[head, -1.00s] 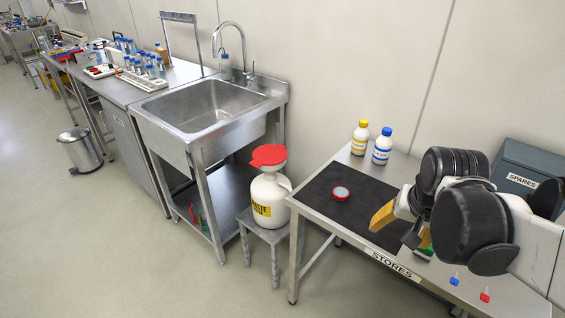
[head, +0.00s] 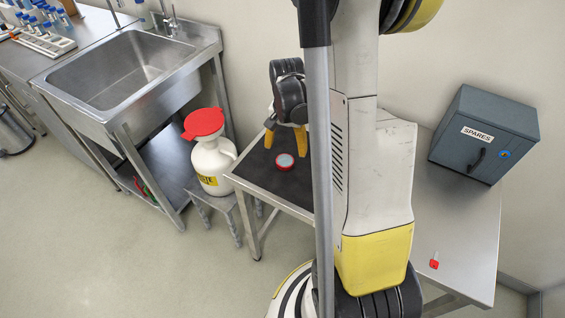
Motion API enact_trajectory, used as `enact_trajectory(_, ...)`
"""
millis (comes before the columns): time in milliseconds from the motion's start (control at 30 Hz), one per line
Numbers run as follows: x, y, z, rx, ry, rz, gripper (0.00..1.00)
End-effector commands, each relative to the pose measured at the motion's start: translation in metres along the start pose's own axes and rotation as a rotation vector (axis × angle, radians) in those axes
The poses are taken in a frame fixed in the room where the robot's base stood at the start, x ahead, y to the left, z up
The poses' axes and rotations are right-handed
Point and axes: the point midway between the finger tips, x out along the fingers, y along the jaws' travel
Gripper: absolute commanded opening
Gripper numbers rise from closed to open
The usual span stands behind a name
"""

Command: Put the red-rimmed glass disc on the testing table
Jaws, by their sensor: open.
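The red-rimmed glass disc (head: 284,160) lies on the black mat (head: 262,182) at the left end of the stores table. My gripper (head: 287,146) is open just above and behind the disc, with one yellow finger at each side of it. I cannot tell how high the fingertips are or whether they touch the mat. My own arm hides the middle of the table. No table labelled as the testing table can be read in this view.
A white waste jug (head: 211,165) with a red funnel stands on a stool left of the table. A steel sink (head: 130,68) is farther left. A grey spares box (head: 484,134) and a small red item (head: 434,264) are on the table's right part.

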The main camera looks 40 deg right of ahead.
Motion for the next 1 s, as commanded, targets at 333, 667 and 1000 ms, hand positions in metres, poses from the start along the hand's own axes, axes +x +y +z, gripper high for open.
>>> enact_trajectory(333, 0.044, 0.002, 0.010, -0.001, 0.000, 0.000, 0.76)
enact_trajectory(667, 0.052, 0.002, 0.010, -0.001, 0.001, 0.000, 0.71)
enact_trajectory(1000, 0.052, 0.002, 0.010, -0.001, 0.001, 0.000, 0.11)
